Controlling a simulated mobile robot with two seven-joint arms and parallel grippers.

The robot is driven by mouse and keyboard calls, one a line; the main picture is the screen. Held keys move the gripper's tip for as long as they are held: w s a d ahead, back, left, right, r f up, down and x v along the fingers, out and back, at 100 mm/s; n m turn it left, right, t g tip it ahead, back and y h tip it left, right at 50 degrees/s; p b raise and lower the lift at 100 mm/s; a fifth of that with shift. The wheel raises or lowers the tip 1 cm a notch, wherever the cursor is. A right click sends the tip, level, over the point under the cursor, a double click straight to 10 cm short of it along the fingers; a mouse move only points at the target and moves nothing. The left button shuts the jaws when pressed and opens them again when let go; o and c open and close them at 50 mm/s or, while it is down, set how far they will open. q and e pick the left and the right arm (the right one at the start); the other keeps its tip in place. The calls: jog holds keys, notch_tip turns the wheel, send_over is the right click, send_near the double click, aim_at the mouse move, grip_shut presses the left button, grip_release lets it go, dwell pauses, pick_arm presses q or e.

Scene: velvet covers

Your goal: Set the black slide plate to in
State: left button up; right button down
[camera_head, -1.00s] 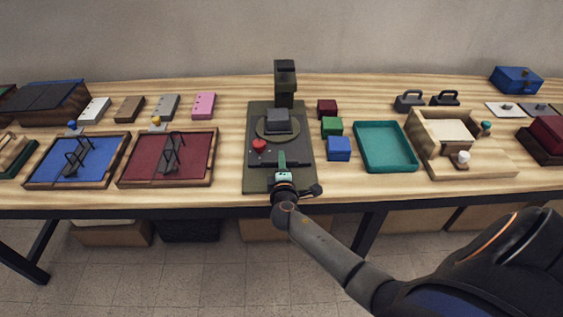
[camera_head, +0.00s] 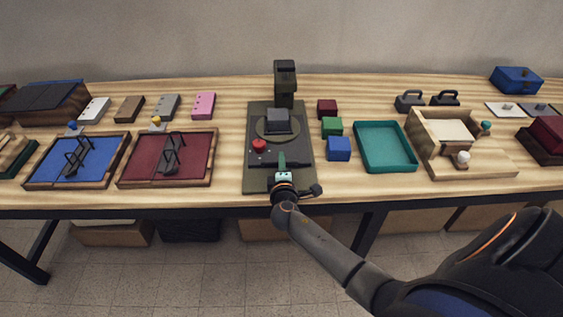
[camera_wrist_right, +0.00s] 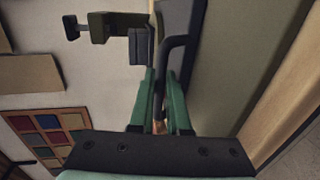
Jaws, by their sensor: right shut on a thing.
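The black slide plate (camera_head: 262,158) lies on the olive base (camera_head: 256,182) of the machine at the middle of the table. A round disc with a dark grey block (camera_head: 278,121) and a red knob (camera_head: 259,145) sit on the machine. My right gripper (camera_head: 282,162) is at the front of the plate. In the right wrist view its green fingers (camera_wrist_right: 161,105) are shut around a bent black handle (camera_wrist_right: 169,68). Where the handle joins the plate is hidden in the head view. My left gripper is not in view.
Dark red, green and blue blocks (camera_head: 339,148) stand right of the machine, beside a teal tray (camera_head: 386,168). A wooden box (camera_head: 440,168) is farther right. A red panel (camera_head: 140,168) and a blue panel (camera_head: 48,175) with wire handles lie to the left. A dark post (camera_head: 285,85) rises behind.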

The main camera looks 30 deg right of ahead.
dwell(0.8)
jog(key=shift+r+b+x, duration=0.15)
jog(key=shift+b+x, duration=0.25)
jog(key=shift+x, duration=0.4)
jog(key=shift+r+b+x, duration=0.2)
jog(key=shift+b+x, duration=0.2)
jog(key=shift+x, duration=0.45)
jog(key=c, duration=1.2)
grip_release()
jog(key=v, duration=1.2)
jog(key=shift+s+a, duration=0.15)
